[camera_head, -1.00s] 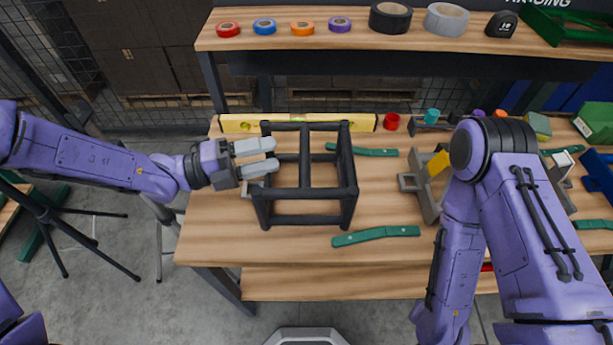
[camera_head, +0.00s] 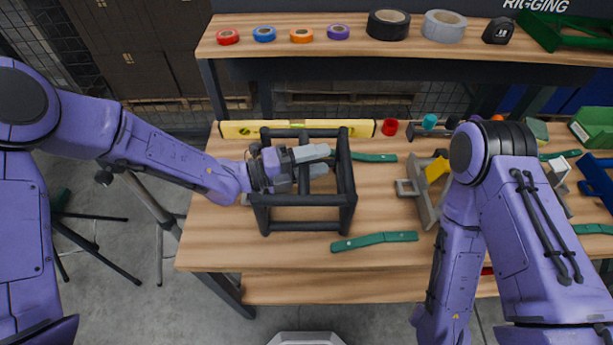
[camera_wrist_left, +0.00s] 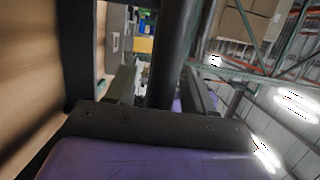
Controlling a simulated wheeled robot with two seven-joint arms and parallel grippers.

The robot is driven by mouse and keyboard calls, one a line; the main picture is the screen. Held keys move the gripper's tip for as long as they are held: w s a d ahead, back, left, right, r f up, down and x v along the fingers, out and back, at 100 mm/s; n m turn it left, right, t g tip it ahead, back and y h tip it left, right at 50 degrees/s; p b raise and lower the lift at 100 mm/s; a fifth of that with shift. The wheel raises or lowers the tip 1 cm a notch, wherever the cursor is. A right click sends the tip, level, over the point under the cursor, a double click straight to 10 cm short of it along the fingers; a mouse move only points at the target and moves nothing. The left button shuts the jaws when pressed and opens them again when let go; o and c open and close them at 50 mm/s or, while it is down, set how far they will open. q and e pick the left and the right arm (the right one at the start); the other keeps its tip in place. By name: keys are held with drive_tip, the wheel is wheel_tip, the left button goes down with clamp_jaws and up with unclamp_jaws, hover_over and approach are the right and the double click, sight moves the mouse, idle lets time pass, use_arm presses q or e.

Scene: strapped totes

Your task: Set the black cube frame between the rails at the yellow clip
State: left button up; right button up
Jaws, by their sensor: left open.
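The black cube frame (camera_head: 305,228) stands upright on the left part of the wooden table. My left gripper (camera_head: 324,161) is open and reaches in from the left, with its fingers within the frame's outline and pointing right. In the left wrist view a dark bar of the frame (camera_wrist_left: 175,50) runs between the two spread fingers (camera_wrist_left: 165,92); I cannot tell whether they touch it. The yellow clip (camera_head: 437,168) sits on a grey fixture with rails (camera_head: 421,200), right of the frame and partly hidden by my right arm. My right gripper is out of view.
Green straps lie behind (camera_head: 375,157) and in front (camera_head: 375,241) of the gap between frame and fixture. A yellow level (camera_head: 240,130) lies along the back edge. Bare table lies between frame and fixture.

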use_arm(q)
drive_tip(key=shift+a, duration=0.1)
clamp_jaws()
idle(1.2)
drive_tip(key=shift+r, duration=0.1)
